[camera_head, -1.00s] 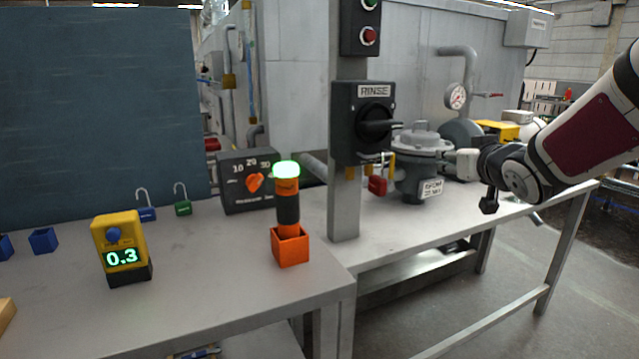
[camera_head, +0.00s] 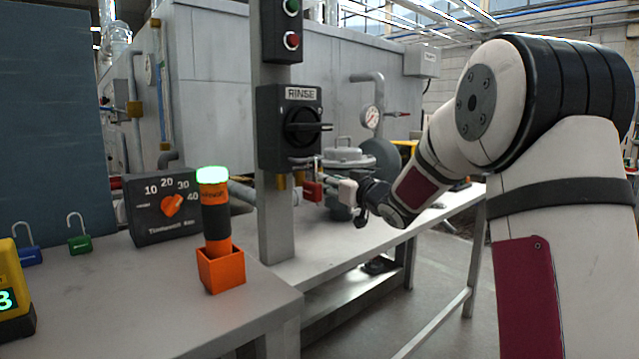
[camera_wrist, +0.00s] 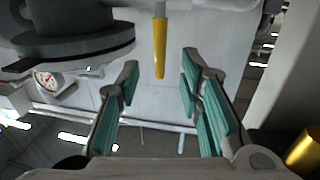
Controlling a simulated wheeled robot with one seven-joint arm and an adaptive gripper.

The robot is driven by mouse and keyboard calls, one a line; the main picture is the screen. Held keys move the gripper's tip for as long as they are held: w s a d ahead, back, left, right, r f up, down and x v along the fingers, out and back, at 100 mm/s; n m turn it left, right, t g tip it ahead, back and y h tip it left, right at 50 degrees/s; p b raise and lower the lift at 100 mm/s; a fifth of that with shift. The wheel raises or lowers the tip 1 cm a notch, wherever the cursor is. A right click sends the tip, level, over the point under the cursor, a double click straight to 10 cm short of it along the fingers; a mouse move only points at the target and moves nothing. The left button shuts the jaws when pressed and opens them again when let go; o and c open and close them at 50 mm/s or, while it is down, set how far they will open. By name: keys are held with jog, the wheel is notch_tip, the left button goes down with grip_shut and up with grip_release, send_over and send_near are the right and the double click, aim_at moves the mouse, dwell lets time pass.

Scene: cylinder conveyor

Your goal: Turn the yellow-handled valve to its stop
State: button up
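The yellow valve handle (camera_wrist: 160,48) shows in the wrist view as a narrow bar at the top centre. It points toward the gap between my fingers, and its near end lies around the level of the fingertips. I cannot tell whether the fingers touch it. My gripper (camera_wrist: 160,75) is open, with one green-padded finger on each side. In the head view my gripper (camera_head: 347,189) is in front of the grey filter housing, just right of a red tag or lock (camera_head: 312,190). The handle cannot be made out clearly there.
The black RINSE switch box (camera_head: 290,127) on its post stands left of my gripper. The grey housing (camera_head: 348,158) and a pressure gauge (camera_head: 371,118) are close behind. An orange lamp holder (camera_head: 220,270) stands on the left table. A brass part (camera_wrist: 305,150) is at the wrist view's right.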

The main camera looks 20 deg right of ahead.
jog(key=w, duration=0.4)
jog(key=w+a+b, duration=0.1)
jog(key=w, duration=0.1)
jog(key=shift+w, duration=0.1)
grip_shut()
